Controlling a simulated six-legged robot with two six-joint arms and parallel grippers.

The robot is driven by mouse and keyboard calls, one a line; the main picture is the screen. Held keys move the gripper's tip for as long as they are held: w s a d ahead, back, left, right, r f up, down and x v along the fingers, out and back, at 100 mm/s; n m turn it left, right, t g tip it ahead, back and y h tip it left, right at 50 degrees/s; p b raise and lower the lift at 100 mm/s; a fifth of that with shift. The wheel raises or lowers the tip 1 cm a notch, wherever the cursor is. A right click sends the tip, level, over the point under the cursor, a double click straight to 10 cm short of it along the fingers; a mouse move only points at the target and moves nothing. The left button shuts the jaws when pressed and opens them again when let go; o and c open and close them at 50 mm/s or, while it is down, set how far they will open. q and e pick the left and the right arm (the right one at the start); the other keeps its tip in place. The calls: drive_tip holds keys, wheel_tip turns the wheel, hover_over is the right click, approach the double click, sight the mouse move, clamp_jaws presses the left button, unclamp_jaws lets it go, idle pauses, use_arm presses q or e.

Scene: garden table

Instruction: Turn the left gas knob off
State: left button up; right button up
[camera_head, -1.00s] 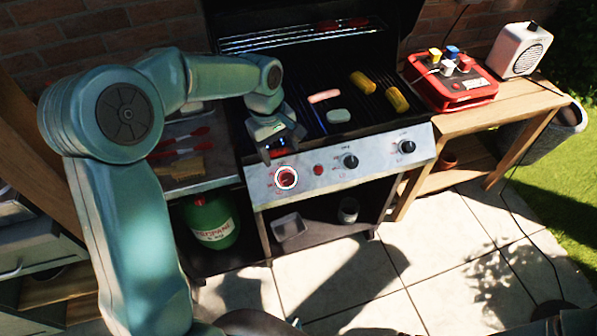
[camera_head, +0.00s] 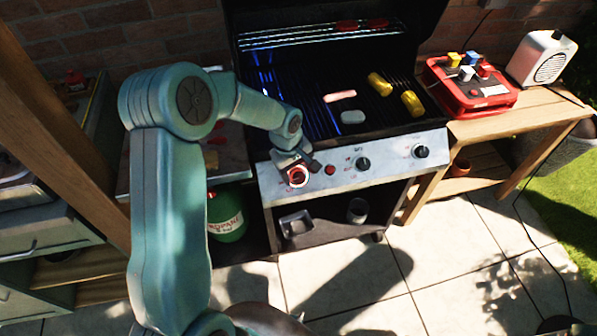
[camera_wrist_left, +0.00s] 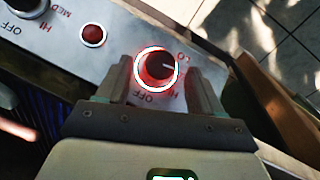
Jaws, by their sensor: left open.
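The left gas knob (camera_head: 297,176) is on the grill's front panel (camera_head: 338,177), ringed in red and white. In the left wrist view the knob (camera_wrist_left: 160,67) is dark in a red glow, its white mark pointing right, between the LO and HI labels. The OFF label is at its lower left. My left gripper (camera_head: 297,163) is open at the panel. In the left wrist view its two fingers (camera_wrist_left: 160,88) stand on either side of the knob's lower part; I cannot tell whether they touch it. My right gripper is not in view.
A red button (camera_head: 330,169) sits right of the knob, then the middle knob (camera_head: 362,163) and right knob (camera_head: 421,151). A green propane tank (camera_head: 226,214) stands below left.

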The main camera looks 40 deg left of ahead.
use_arm(q)
drive_tip(key=shift+w+f, duration=0.15)
drive_tip(key=shift+f, duration=0.8)
drive_tip(key=shift+d, duration=0.1)
drive_tip(key=c, duration=1.1)
drive_tip(key=shift+o, duration=0.2)
